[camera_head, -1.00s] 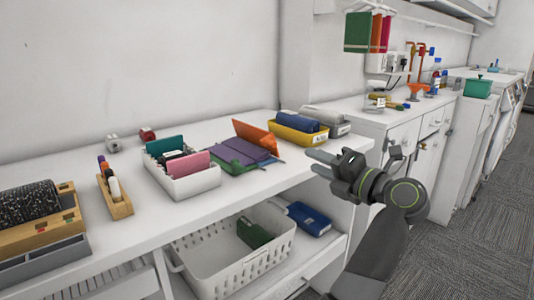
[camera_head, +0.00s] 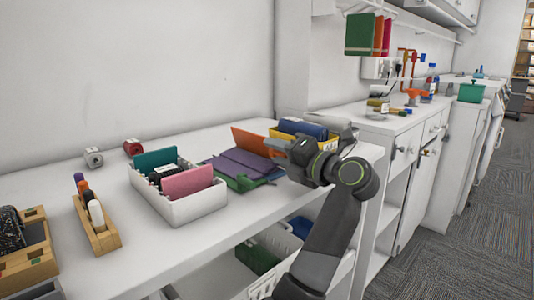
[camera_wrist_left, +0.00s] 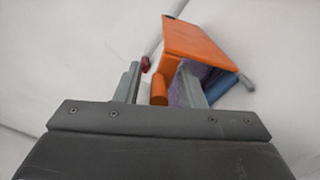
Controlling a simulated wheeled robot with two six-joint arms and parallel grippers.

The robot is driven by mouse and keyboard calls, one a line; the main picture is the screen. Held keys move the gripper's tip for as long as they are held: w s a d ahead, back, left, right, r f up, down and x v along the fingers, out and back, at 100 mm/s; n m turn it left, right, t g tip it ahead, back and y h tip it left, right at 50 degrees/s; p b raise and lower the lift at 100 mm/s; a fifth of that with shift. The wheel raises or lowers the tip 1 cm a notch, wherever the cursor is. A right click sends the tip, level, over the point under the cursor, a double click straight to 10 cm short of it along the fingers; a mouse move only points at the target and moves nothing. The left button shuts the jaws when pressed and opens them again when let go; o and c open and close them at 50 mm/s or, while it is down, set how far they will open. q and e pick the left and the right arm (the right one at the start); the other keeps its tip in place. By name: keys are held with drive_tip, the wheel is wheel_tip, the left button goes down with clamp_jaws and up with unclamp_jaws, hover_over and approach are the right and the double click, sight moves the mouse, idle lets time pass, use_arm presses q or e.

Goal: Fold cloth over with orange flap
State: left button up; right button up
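The cloth (camera_head: 240,160) lies on the white counter, purple on top with green showing at its lower edge. Its orange flap (camera_head: 250,140) stands up tilted at the far side. My left gripper (camera_head: 277,151) is at the right side of the cloth, close to the flap. In the left wrist view, its two fingers (camera_wrist_left: 160,88) are apart, with the orange flap (camera_wrist_left: 195,44) ahead and part of the orange between them. Purple cloth (camera_wrist_left: 184,88) shows beside the right finger. Contact cannot be told. My right gripper is out of view.
A white bin (camera_head: 190,206) with upright cloths sits left of the cloth. A wooden pen holder (camera_head: 98,232) is further left. The counter's front strip is clear.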

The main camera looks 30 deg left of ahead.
use_arm(q)
drive_tip(key=shift+w+a, duration=0.1)
drive_tip(key=shift+a, duration=0.15)
clamp_jaws()
drive_tip(key=shift+r, duration=0.1)
drive_tip(key=shift+r, duration=0.1)
